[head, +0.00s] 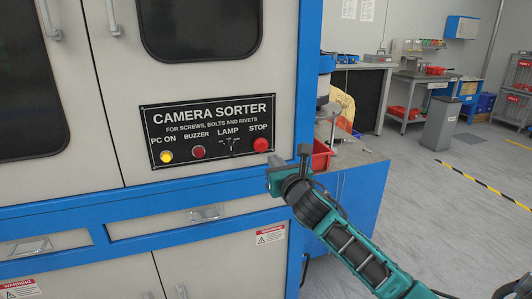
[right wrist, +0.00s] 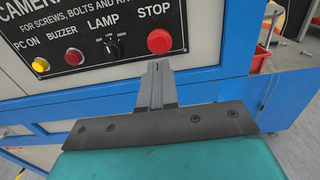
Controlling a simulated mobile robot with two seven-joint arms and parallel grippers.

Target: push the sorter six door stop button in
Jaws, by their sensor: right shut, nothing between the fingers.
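The red stop button (head: 261,144) sits at the right end of the black camera sorter panel (head: 207,130), under the word STOP. In the right wrist view the stop button (right wrist: 160,41) shows just beyond my fingertips and appears to stand out from the panel. My right gripper (head: 288,162) is shut and empty, to the right of the button and slightly below it in the head view. In the right wrist view the shut fingers (right wrist: 156,70) point toward the button; I cannot tell whether they touch it. My left gripper is not in view.
A yellow PC ON button (head: 166,156), a red buzzer button (head: 198,152) and a lamp knob (head: 231,145) share the panel. The blue cabinet frame (head: 309,80) rises right of it. A red bin (head: 321,156) stands behind my gripper. Open floor lies at right.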

